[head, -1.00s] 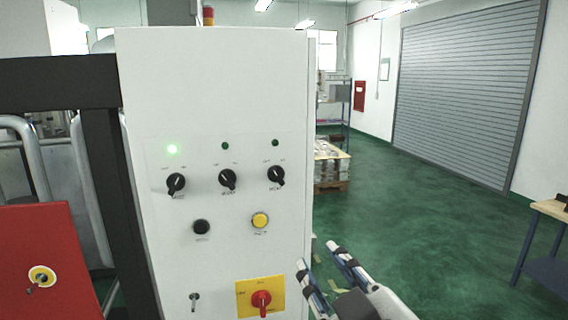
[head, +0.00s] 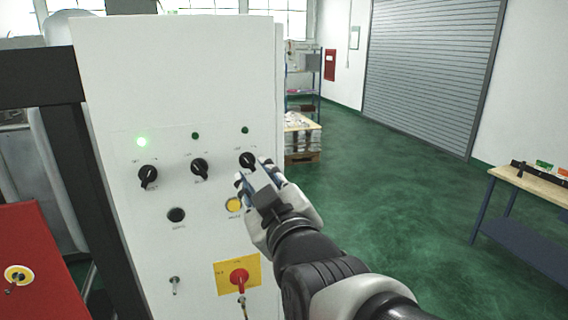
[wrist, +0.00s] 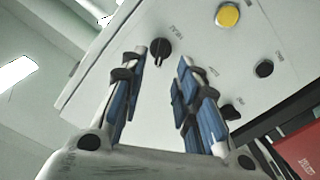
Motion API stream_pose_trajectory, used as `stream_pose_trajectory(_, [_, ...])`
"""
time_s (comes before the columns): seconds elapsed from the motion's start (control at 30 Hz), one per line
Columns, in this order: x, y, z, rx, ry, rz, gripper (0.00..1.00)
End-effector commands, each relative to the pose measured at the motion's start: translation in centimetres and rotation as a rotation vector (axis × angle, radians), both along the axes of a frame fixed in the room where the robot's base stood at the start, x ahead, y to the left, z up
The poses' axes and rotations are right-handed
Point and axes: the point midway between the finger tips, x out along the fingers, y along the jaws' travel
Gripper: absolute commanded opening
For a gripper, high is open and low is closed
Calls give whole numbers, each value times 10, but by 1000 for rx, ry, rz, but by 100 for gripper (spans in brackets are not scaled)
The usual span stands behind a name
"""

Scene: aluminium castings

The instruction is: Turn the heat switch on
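A white control cabinet (head: 180,85) carries a row of three black rotary switches: left (head: 148,175), middle (head: 199,168) and right (head: 248,160). My gripper (head: 253,174) is at the right switch, fingers apart. In the wrist view my open gripper (wrist: 162,60) has a black switch (wrist: 160,48) near the left fingertip; contact is unclear.
A red rotary switch on a yellow plate (head: 252,267) and a small toggle (head: 174,283) are below. A red panel (head: 40,255) stands left.

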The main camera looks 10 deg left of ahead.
Motion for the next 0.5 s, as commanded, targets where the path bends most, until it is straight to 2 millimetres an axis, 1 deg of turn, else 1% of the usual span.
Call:
stream_pose_trajectory(0.03, [10,6,0,-2,2,-1,29])
stream_pose_trajectory(0.2, [33,20,0,0,2,0,29])
stream_pose_trajectory(0.33, [43,27,1,0,1,-1,29])
stream_pose_trajectory(0.5, [49,30,0,0,0,0,29])
